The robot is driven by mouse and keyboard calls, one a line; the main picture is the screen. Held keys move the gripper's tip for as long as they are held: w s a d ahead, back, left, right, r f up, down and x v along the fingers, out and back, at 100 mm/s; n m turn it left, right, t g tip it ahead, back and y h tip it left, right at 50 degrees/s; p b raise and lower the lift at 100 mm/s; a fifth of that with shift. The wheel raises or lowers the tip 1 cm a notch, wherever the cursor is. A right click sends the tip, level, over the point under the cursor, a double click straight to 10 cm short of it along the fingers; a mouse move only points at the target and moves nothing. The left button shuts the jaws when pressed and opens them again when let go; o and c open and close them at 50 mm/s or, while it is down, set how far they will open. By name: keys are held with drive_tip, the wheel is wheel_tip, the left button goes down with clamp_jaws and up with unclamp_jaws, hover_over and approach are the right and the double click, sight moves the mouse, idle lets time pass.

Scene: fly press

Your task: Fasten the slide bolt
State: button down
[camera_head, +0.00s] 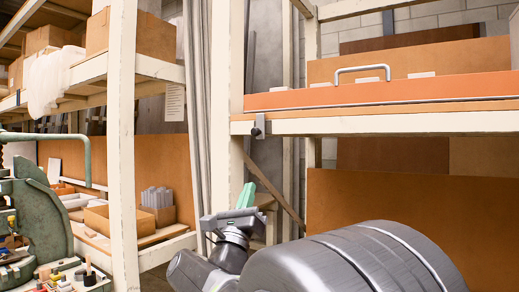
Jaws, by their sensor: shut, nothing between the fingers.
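The slide bolt (260,124) looks like a small grey metal piece with a dark knob, on the left front edge of the right shelf. Behind it an orange panel (390,91) with a metal bar handle (362,71) lies along the shelf. The picture is too small to tell the bolt's exact position. My gripper (246,194), with green fingers, is below the bolt and slightly to its left in the picture. Its fingers are shut and empty, apart from the bolt.
A cream upright (226,100) stands just left of the bolt, and the shelf edge (400,122) runs to the right. Grey pipes (194,90) lean left of the upright. A green press (35,205) stands at the far left. Boxes (155,215) sit on the left shelves.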

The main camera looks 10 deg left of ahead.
drive_tip(key=shift+w, duration=0.1)
drive_tip(key=p, duration=0.5)
approach(260, 137)
drive_tip(key=w+d, duration=0.1)
drive_tip(key=w, duration=0.2)
drive_tip(key=r, duration=0.2)
drive_tip(key=r+p, duration=0.1)
drive_tip(key=shift+a, duration=0.25)
drive_tip(key=shift+w+a+r+p, duration=0.1)
drive_tip(key=shift+a+r+p, duration=0.1)
drive_tip(key=shift+r+p, duration=0.25)
drive_tip(key=shift+r, duration=0.15)
drive_tip(key=shift+r, duration=2.5)
